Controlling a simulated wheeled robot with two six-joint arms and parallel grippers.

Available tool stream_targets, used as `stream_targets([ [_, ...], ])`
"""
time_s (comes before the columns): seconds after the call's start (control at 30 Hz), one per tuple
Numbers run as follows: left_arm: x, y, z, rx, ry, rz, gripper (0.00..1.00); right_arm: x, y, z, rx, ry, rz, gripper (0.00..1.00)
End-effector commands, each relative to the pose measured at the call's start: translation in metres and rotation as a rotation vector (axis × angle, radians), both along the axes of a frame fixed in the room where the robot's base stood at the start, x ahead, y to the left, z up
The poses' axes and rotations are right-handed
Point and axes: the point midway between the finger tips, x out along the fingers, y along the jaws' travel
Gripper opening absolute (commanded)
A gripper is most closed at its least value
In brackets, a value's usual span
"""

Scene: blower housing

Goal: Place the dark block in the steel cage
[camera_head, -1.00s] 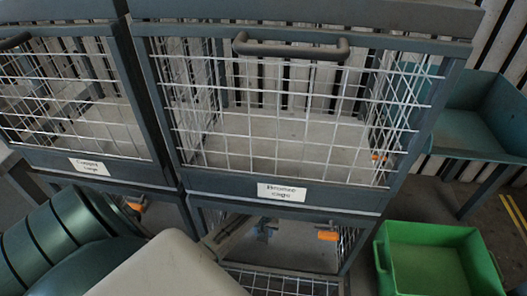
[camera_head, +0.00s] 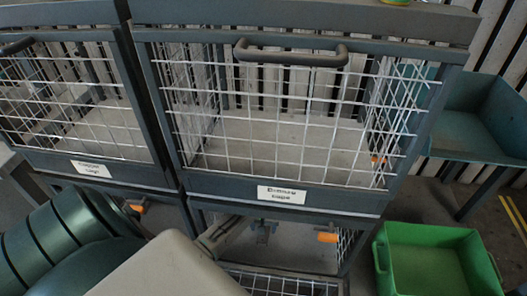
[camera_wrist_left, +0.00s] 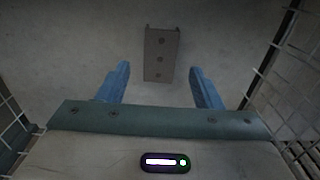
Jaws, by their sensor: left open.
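My left gripper (camera_wrist_left: 160,67) is open in the left wrist view, with two blue fingers spread apart. Wire mesh stands on both sides, so the gripper is inside a cage. In the head view my left arm reaches into the lower cage (camera_head: 282,277), whose label I cannot see. A small grey shape (camera_head: 262,236) inside it looks like the block. My right gripper is not in view.
Two upper mesh cages stand above: the left one bears a blurred label (camera_head: 92,169), the right one another label (camera_head: 282,195) and a handle (camera_head: 291,52). A green bin (camera_head: 432,262) is at lower right, with a teal tray (camera_head: 470,125) behind it.

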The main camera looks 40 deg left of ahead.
Motion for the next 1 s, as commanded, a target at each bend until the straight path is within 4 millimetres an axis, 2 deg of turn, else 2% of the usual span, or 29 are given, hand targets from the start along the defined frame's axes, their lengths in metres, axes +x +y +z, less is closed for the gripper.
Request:
stream_targets([
  [0.1,0.000,0.000,0.020,0.000,-0.002,-0.001,0.60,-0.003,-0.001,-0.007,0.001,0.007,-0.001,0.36],
  [0.23,0.000,0.000,0.032,0.001,-0.001,-0.001,0.60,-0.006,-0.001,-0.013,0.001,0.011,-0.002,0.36],
  [0.77,0.000,0.000,0.035,0.000,0.000,0.000,0.60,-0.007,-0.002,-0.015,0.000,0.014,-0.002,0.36],
  [0.9,0.000,0.000,0.035,0.000,0.000,0.000,0.36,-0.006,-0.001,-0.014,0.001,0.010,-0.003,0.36],
  [1.0,0.000,0.000,0.036,0.000,0.000,0.000,0.36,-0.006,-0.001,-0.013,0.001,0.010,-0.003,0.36],
])
